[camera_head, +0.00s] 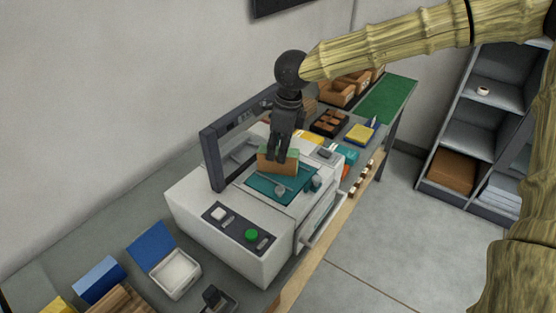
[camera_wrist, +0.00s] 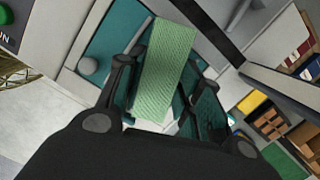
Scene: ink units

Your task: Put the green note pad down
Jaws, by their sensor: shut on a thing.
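The green note pad (camera_head: 268,165) is between the fingers of my gripper (camera_head: 279,155). In the head view it shows a tan side and a green top edge. In the wrist view the note pad (camera_wrist: 168,62) is a ribbed green strip between the two dark fingers of my gripper (camera_wrist: 160,90). It is over the teal bed (camera_head: 256,184) of a white machine, towards the bed's back edge. I cannot tell whether it touches the bed. The fingers hide part of it.
The white machine (camera_head: 190,205) has an upright dark frame (camera_head: 212,160) at its left and a green button (camera_head: 252,235) in front. Small knobs (camera_head: 280,189) stand on the bed. A green mat (camera_head: 388,100) lies at the far end.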

